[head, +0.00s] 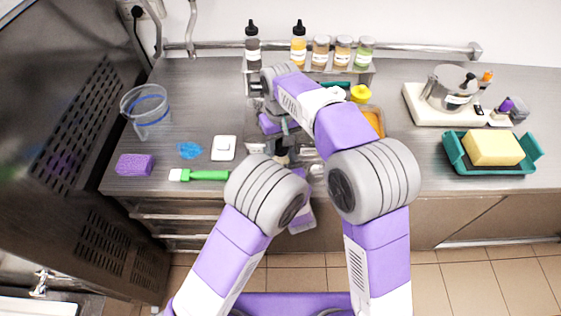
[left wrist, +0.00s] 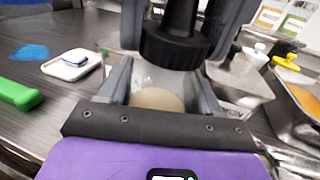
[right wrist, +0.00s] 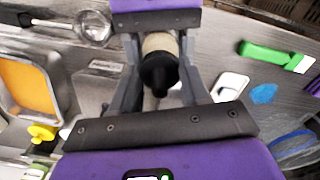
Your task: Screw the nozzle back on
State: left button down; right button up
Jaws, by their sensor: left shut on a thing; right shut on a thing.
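A clear squeeze bottle (left wrist: 158,84) with cream-coloured contents stands between the fingers of my left gripper (left wrist: 160,92), which is shut on it. The black nozzle (left wrist: 175,42), with a ridged collar and a tapered tip, is at the bottle's mouth. My right gripper (right wrist: 160,84) comes from above and is shut on the nozzle, which also shows in the right wrist view (right wrist: 158,72). Nozzle and bottle look in line and touching; I cannot tell how far the threads engage. In the head view my right gripper (head: 284,127) and arm hide most of the bottle.
Two black-capped bottles (head: 252,50) (head: 299,48) and several jars (head: 342,52) stand in a back rack. A teal tray (head: 524,160) with a yellow sponge sits right.

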jog(key=m, duration=0.3)
jog(key=shift+m, duration=0.4)
jog(key=o, duration=1.2)
jog(key=shift+r, duration=2.25)
jog(key=shift+c, duration=0.3)
jog(key=n, duration=0.2)
jog(key=r+n, duration=0.1)
jog(key=shift+r+n, duration=0.3)
jog(key=shift+n, duration=0.1)
jog(key=r+n, duration=0.1)
jog(key=n, duration=0.1)
jog(key=r+n, duration=0.1)
jog(key=n, duration=0.1)
jog(key=shift+n, duration=0.3)
